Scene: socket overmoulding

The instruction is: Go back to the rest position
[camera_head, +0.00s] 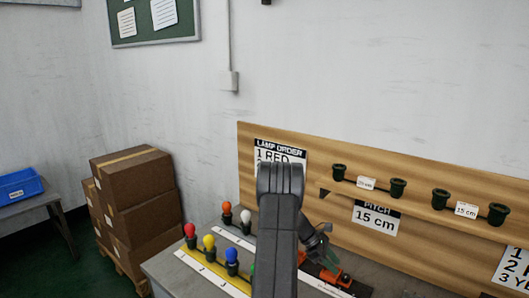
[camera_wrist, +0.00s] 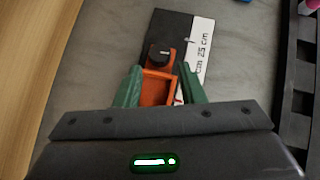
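My gripper (camera_wrist: 160,70) shows two green fingers in the wrist view, spread apart with a gap between the tips. An orange fixture (camera_wrist: 157,90) with a black knob shows between and beyond the fingers, on a black plate (camera_wrist: 172,24). I cannot tell whether the fingers touch it. In the head view my gripper (camera_head: 322,243) is low over the bench, close to the orange fixture (camera_head: 333,278). My arm hides part of the bench there.
Several coloured lamps (camera_head: 209,243) stand on strips at the bench's left. A wooden board (camera_head: 420,178) behind carries dark green sockets (camera_head: 397,187) and signs. Boxes (camera_head: 137,190) are stacked left. A white scale (camera_wrist: 203,45) lies beside the plate, and a dark rack (camera_wrist: 292,100) stands right.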

